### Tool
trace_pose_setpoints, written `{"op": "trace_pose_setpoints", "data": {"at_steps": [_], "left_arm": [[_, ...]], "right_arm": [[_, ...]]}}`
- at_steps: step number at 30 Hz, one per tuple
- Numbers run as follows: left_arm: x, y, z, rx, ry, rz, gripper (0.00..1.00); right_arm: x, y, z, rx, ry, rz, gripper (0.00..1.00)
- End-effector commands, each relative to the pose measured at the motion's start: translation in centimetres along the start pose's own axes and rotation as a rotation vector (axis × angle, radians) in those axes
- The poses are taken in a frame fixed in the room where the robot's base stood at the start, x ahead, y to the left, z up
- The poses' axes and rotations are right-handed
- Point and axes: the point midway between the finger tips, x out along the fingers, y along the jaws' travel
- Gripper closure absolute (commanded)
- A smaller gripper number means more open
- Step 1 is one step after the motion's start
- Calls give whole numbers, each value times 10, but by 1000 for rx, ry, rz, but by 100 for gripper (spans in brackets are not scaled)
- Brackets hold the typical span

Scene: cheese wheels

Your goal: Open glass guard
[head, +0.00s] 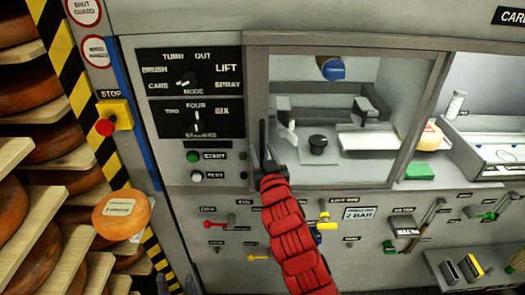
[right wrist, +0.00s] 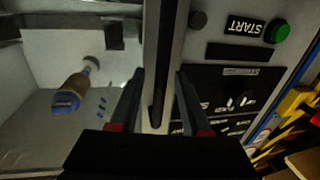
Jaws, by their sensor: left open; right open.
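The glass guard (head: 350,187) is a grey-framed clear pane in front of the machine's chamber. It looks closed over the opening. Its dark vertical handle (head: 262,133) is on the left side of the frame. My right gripper (head: 267,165), on the red arm, is at the handle's lower end. In the right wrist view, the open fingers of my right gripper (right wrist: 155,105) stand on both sides of the dark handle bar (right wrist: 158,112); contact cannot be told. My left gripper (head: 175,284) shows only its fingertips at the bottom edge, open and apart from the guard.
A control panel (head: 190,80) with dials and a green START button (head: 193,157) is left of the guard. A red stop button (head: 105,127) sticks out further left. Shelves of cheese wheels (head: 32,207) and an orange labelled wheel (head: 121,214) stand at the left. Levers (head: 325,226) project below the guard.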

Motion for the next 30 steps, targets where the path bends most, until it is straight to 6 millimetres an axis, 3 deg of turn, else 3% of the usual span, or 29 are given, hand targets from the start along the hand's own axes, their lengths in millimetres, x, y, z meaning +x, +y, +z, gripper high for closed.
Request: {"op": "trace_pose_setpoints", "data": {"at_steps": [5, 13, 30], "left_arm": [[0, 0, 0, 0, 0, 0, 50], [0, 0, 0, 0, 0, 0, 50], [0, 0, 0, 0, 0, 0, 50]], "right_arm": [[0, 0, 0, 0, 0, 0, 53], [0, 0, 0, 0, 0, 0, 100], [0, 0, 1, 0, -1, 0, 100]]}}
